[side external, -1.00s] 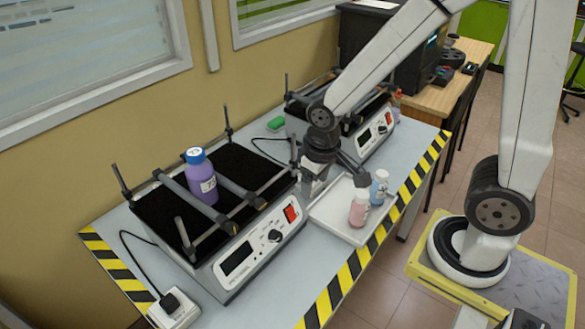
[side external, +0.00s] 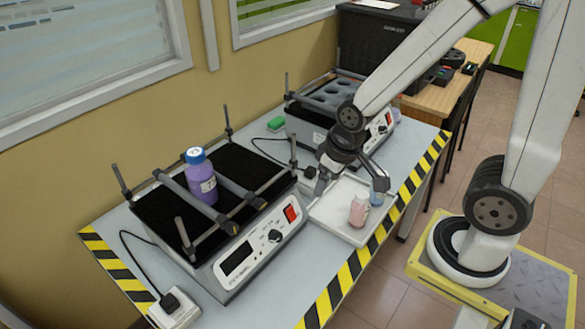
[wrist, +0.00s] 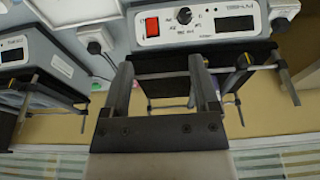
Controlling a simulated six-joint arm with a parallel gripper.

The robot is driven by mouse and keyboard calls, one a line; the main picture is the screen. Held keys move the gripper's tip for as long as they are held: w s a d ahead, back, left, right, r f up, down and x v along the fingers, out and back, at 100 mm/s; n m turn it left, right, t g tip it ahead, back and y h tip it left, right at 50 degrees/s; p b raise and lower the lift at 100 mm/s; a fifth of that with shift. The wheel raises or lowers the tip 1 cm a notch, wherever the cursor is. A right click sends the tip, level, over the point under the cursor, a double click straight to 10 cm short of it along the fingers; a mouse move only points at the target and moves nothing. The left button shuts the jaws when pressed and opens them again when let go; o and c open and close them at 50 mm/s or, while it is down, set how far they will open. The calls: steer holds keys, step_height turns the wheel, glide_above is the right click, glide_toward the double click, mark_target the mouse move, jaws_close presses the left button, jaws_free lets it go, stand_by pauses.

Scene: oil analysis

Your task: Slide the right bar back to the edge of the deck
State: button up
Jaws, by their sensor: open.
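The near shaker has a black deck (side external: 158,213) with two grey cross bars. The right bar (side external: 240,191) lies across the deck's middle, apart from its right edge. The left bar (side external: 180,189) lies to its left. A purple bottle with a blue cap (side external: 201,176) stands upright between them. My gripper (side external: 352,180) is open and empty, right of this shaker and above the white tray. In the wrist view my gripper (wrist: 160,64) points toward the shaker's front panel (wrist: 190,22); its fingers and body hide much of the deck.
A second shaker (side external: 330,98) stands behind. Upright posts (side external: 228,122) rise at the near deck's corners. A green block (side external: 276,124) lies between the shakers.

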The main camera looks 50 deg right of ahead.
stand_by(0.4)
steer(key=shift+c, duration=0.6)
steer(key=g+y, duration=0.2)
steer(key=g, duration=0.1)
glide_toward(238, 187)
steer(key=f, duration=0.2)
steer(key=shift+s+r, duration=0.15)
steer(key=shift+r, duration=0.05)
steer(key=shift+a+f, duration=0.25)
steer(key=shift+f, duration=1)
steer(key=shift+a+f, duration=0.25)
steer(key=shift+f, duration=1.05)
steer(key=shift+a+f, duration=0.2)
steer(key=shift+f, duration=1.05)
steer(key=shift+c, duration=0.2)
jaws_close()
